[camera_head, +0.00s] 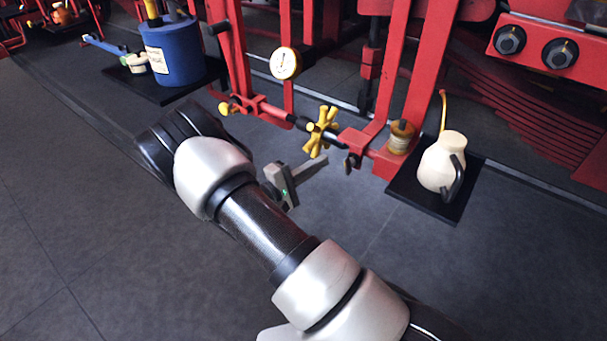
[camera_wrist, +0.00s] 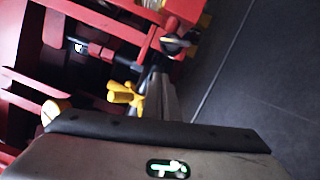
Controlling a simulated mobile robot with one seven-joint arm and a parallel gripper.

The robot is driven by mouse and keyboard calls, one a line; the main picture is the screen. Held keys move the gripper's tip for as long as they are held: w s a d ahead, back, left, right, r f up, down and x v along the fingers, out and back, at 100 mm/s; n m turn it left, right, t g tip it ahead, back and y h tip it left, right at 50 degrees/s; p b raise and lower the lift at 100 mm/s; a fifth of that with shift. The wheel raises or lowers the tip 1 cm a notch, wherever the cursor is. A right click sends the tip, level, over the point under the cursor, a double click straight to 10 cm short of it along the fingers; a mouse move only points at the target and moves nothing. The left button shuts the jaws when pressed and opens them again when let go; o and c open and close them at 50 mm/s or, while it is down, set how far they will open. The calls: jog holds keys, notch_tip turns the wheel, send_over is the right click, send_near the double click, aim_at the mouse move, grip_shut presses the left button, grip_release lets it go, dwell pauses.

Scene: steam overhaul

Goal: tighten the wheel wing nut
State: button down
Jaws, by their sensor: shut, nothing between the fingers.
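A yellow spoked handwheel (camera_head: 321,131) sits on a dark shaft between red uprights; it also shows in the wrist view (camera_wrist: 126,95). A small dark wing-shaped nut (camera_head: 350,161) hangs on the red bracket to its right; a dark winged part shows at the top of the wrist view (camera_wrist: 175,43). I cannot tell for sure which one the task names. My gripper (camera_head: 320,162) is shut and empty, just below the handwheel and left of the dark nut. In the wrist view its fingers (camera_wrist: 158,88) reach toward the dark part, with no clear contact.
A yellow knob (camera_head: 228,107) is at the left end of the red bar. A round gauge (camera_head: 285,63) is above. A cream oil can (camera_head: 441,163) stands on a black mat at right; a blue can (camera_head: 172,52) is at left. Floor in front is clear.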

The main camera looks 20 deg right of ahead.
aim_at(349, 165)
jog(key=s+d, duration=0.1)
jog(key=s+d+r, duration=0.1)
jog(key=d, duration=0.1)
jog(key=shift+s+d, duration=0.25)
jog(key=shift+s, duration=0.05)
